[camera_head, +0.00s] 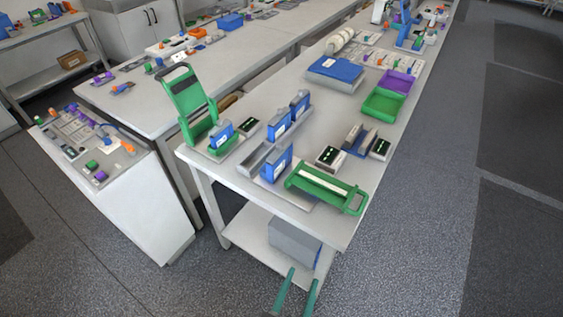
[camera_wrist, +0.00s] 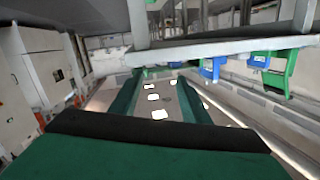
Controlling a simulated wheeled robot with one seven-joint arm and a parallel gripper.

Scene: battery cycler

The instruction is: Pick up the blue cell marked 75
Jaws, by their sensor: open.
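Several blue cells with white labels stand on the near end of the long table: a front one (camera_head: 276,163), a middle one (camera_head: 277,125), a back one (camera_head: 299,105) and one at the left (camera_head: 220,136) in a green fixture. The labels are too small to read, so I cannot tell which is marked 75. My gripper (camera_head: 303,274) is open and empty, low in front of the table's near end, apart from every cell. Its two green fingers also fill the wrist view (camera_wrist: 160,76). That view looks upside down, with blue pieces (camera_wrist: 212,68) at the table edge.
The green fixture's raised lid (camera_head: 186,90) stands at the left. A green framed device (camera_head: 326,189) lies right of the front cell. Dark blocks (camera_head: 357,142) stand behind it. A grey box (camera_head: 294,243) sits on the lower shelf (camera_head: 250,232). Floor to the right is clear.

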